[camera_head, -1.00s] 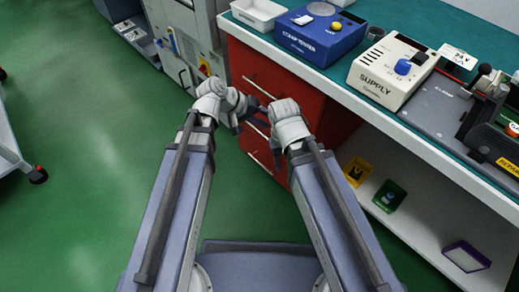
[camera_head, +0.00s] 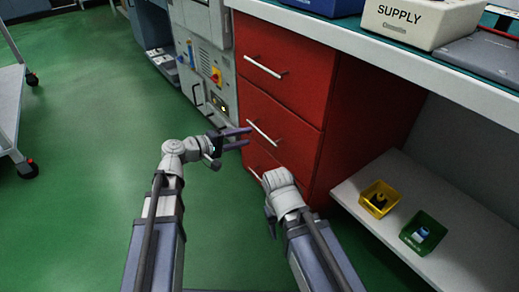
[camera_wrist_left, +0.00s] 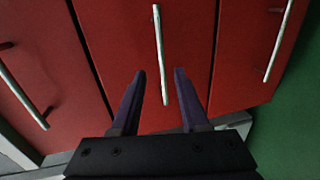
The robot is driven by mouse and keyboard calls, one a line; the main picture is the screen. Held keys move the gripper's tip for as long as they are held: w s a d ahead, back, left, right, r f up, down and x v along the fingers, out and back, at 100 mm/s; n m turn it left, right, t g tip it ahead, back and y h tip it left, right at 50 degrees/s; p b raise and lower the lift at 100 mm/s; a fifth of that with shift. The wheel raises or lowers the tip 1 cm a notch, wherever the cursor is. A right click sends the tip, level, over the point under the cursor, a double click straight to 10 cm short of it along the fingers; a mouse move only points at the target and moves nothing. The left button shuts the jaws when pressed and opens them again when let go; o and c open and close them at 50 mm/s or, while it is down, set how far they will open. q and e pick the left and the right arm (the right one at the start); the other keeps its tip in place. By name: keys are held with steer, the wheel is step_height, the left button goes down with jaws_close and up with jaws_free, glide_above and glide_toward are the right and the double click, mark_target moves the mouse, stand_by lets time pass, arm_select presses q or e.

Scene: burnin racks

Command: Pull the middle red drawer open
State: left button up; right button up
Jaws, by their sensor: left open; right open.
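The middle red drawer (camera_head: 290,125) is shut, flush with the drawers above and below. Its slanting white bar handle (camera_head: 263,132) is on its front. My left gripper (camera_head: 249,137) is open, with its dark fingertips close to the handle's left end. In the left wrist view, the handle (camera_wrist_left: 159,45) runs lengthwise between the two open fingers (camera_wrist_left: 160,75). Whether the fingers reach around the bar in depth I cannot tell. My right gripper (camera_head: 270,215) is low in front of the cabinet, mostly hidden by its own wrist; it is open.
The top drawer's handle (camera_head: 265,67) and the bottom drawer's handle (camera_head: 255,173) are nearby. A shelf (camera_head: 355,195) to the right holds a yellow bin (camera_head: 379,198) and a green bin (camera_head: 423,232). A grey machine (camera_head: 205,60) stands left of the cabinet.

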mark_target(261, 131)
arm_select(q)
steer(key=shift+a+f, duration=0.2)
steer(key=shift+a, duration=0.05)
steer(key=shift+w, duration=0.1)
steer(key=shift+b+x, duration=0.8)
steer(key=shift+x, duration=3.05)
steer(key=shift+c, duration=0.2)
jaws_close()
